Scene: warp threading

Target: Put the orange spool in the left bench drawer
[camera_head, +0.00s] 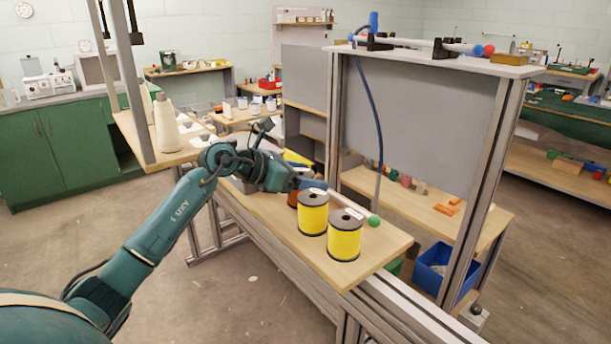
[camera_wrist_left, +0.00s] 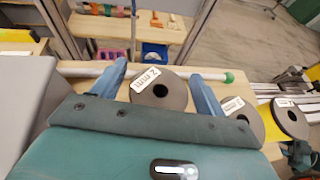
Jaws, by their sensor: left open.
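The orange spool (camera_head: 292,200) stands on the wooden bench top (camera_head: 388,243), mostly hidden behind my left gripper (camera_head: 314,184) in the head view. In the left wrist view, a spool with a dark top and a "2 mm" label (camera_wrist_left: 176,98) sits between the two blue fingers of my left gripper (camera_wrist_left: 160,86). It appears to be the orange one, though its side colour is hidden there. The fingers are open, one on each side of it. I cannot make out the left bench drawer. My right gripper is not in view.
Two yellow spools (camera_head: 313,219) (camera_head: 344,243) stand close to the right of the orange one. A white rod with a green end (camera_head: 374,221) lies behind them. A tall grey panel frame (camera_head: 488,165) rises behind the bench. White thread cones (camera_head: 166,125) stand on a shelf at left.

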